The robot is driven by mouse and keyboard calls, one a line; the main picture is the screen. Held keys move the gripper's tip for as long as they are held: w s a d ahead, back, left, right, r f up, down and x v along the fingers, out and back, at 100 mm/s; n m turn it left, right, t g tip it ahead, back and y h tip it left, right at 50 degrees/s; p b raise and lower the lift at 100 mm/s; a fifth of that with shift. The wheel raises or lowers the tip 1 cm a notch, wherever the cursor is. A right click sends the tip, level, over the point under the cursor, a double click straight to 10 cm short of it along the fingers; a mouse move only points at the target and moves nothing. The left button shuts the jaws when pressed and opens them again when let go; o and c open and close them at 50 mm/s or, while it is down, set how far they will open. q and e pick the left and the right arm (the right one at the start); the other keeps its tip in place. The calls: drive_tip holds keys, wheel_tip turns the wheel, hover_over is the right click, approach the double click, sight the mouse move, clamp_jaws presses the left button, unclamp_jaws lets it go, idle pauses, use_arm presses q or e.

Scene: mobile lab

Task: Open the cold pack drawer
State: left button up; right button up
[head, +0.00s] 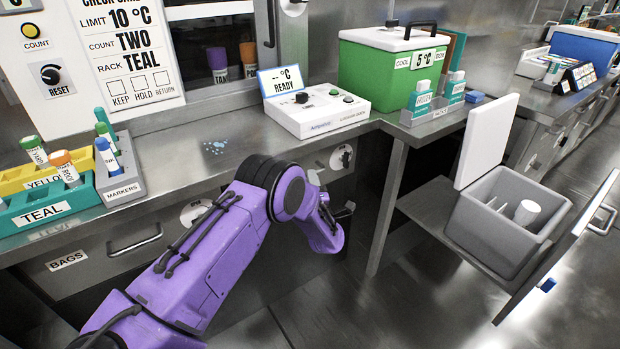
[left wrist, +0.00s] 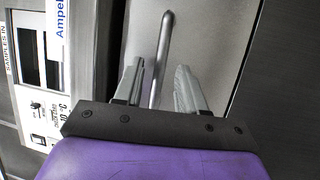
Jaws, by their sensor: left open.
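My left arm's purple links reach in from the bottom left of the head view. Its gripper (head: 345,211) is small and dark there, in front of the cabinet fronts under the counter. In the left wrist view the gripper (left wrist: 160,68) is open, with one finger on each side of a long metal bar handle (left wrist: 164,38). The handle is on a grey front panel (left wrist: 215,35), which looks shut. I cannot tell whether the fingers touch the bar. No cold pack label is readable; my arm hides part of the drawer fronts. My right gripper is not in view.
A drawer labelled BAGS (head: 68,261) is at the left. The counter (head: 215,130) carries a white device (head: 318,110), a green cool box (head: 390,68) and tube racks.

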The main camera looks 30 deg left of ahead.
use_arm(q)
drive_tip(key=x, duration=0.3)
drive_tip(key=shift+w+a, duration=0.15)
drive_tip(key=shift+w, duration=0.05)
clamp_jaws()
